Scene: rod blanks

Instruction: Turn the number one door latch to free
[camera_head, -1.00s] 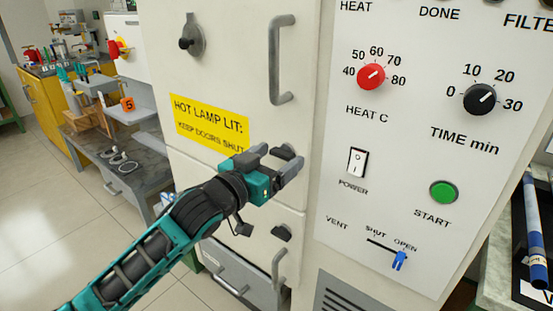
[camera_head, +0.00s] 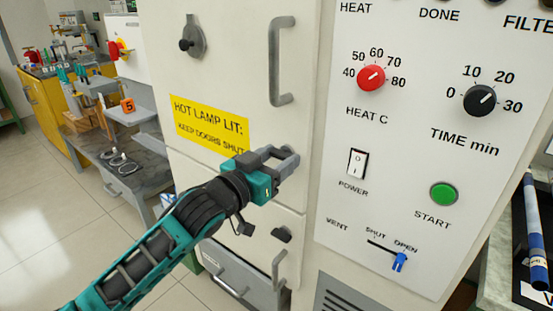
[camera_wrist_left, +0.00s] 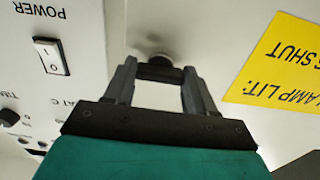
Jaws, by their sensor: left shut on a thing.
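The fingers mostly hide the latch in the head view. In the left wrist view the dark latch (camera_wrist_left: 158,71) lies between the two fingertips, with its round mount behind. Another latch (camera_head: 190,42) is on the upper door and a third (camera_head: 282,234) is on the lower door. I see no door number on these latches. My right gripper is not in view.
A tall grey handle (camera_head: 276,62) stands out above my gripper, and a lower handle (camera_head: 278,270) is below it. The control panel (camera_head: 400,140) with knobs and switches is to the right. A grey side table (camera_head: 125,165) stands at the left.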

